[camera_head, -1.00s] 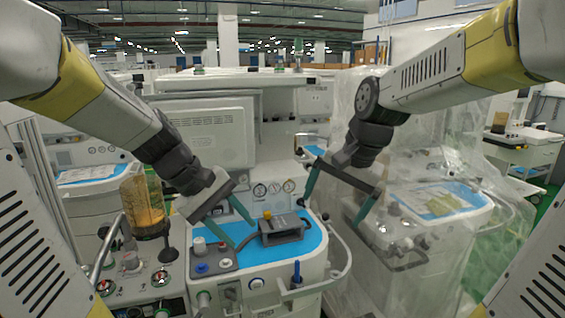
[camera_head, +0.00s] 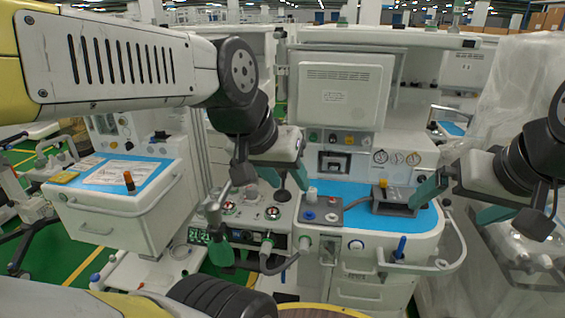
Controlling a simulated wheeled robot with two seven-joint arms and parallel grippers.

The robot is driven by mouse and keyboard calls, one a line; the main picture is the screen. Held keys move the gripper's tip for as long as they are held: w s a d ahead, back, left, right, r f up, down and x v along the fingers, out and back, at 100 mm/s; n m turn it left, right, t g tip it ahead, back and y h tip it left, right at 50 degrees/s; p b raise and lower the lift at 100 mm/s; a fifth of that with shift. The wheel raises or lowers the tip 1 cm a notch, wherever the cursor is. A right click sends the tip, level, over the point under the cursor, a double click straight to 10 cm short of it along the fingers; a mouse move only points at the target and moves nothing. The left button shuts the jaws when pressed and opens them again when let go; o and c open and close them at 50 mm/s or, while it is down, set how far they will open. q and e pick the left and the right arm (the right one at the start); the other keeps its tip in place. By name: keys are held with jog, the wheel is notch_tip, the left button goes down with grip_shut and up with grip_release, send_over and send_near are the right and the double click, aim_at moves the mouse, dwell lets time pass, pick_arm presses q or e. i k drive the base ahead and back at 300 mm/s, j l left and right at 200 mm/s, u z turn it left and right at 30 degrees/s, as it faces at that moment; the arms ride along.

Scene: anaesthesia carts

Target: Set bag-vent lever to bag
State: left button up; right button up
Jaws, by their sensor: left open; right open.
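The anaesthesia cart (camera_head: 350,265) stands in the middle, with a blue-topped work surface (camera_head: 345,190). A small grey panel (camera_head: 320,212) on it has a white knob, a blue button and a red button. Left of it is a lower block with round gauges (camera_head: 272,212) and a grey hose. I cannot tell which part is the bag-vent lever; my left arm covers some of this area. My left gripper (camera_head: 284,176) is open and empty, in front of the cart's left part. My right gripper (camera_head: 460,201) is open and empty by the work surface's right end.
A curved rail (camera_head: 440,266) and blue handle (camera_head: 400,247) project in front. Another cart (camera_head: 120,205) stands left, with green floor between. A plastic-covered cart (camera_head: 510,110) is at right.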

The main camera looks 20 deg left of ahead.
aim_at(284, 174)
jog(key=u, duration=0.7)
jog(key=l+z, duration=0.35)
jog(key=l, duration=0.15)
jog(key=k, duration=0.05)
